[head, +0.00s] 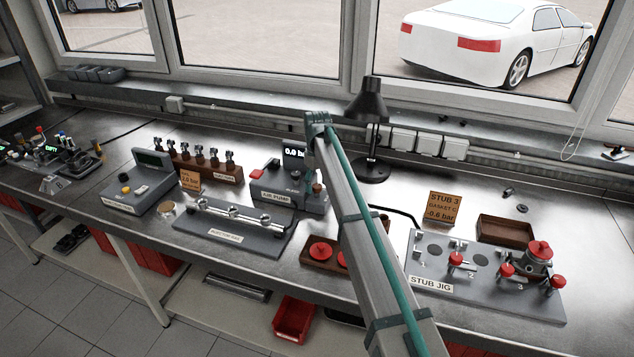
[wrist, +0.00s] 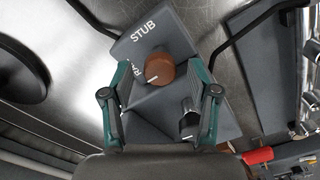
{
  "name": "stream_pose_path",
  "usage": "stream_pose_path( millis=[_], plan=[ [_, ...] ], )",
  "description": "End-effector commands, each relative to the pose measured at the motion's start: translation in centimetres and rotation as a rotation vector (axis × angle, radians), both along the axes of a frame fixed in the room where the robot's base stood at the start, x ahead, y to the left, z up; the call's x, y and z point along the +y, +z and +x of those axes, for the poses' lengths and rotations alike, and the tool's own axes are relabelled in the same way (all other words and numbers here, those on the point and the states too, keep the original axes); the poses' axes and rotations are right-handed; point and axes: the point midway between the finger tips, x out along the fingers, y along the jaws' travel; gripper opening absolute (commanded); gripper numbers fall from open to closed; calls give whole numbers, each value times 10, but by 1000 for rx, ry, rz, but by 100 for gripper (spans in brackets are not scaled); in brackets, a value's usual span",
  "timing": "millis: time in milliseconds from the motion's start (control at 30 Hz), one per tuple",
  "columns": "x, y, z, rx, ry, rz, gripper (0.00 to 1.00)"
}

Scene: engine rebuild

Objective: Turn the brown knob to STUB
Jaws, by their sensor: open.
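The brown knob (wrist: 160,68) is on a grey pump box (wrist: 205,40) in the wrist view. Its white line is on its lower-left edge, nearer a label partly hidden by a finger, starting "RA", than the white word STUB (wrist: 144,30) at its upper left. My gripper (wrist: 160,72) is open, one finger on each side of the knob. I see gaps beside it, and cannot tell the height difference. In the head view, the pump box (head: 270,195) stands mid-bench, its display reading about 0.0 bar; my arm covers part of it and my gripper is not clear.
A black lamp (head: 371,165) stands right of the pump box. The injector rail plate (head: 235,235) lies in front, and the stub jig (head: 440,265) with red knobs is to the right. A dark cable runs near the box in the wrist view.

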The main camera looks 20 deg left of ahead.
Motion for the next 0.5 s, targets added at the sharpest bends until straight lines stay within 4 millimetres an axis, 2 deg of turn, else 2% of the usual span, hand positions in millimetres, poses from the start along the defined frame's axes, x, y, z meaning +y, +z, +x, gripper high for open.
stream_pose_path(
  millis=[167,500],
  plan=[
    [0,0,0,0,0,0,60],
    [0,0,0,0,0,0,5]
  ],
)
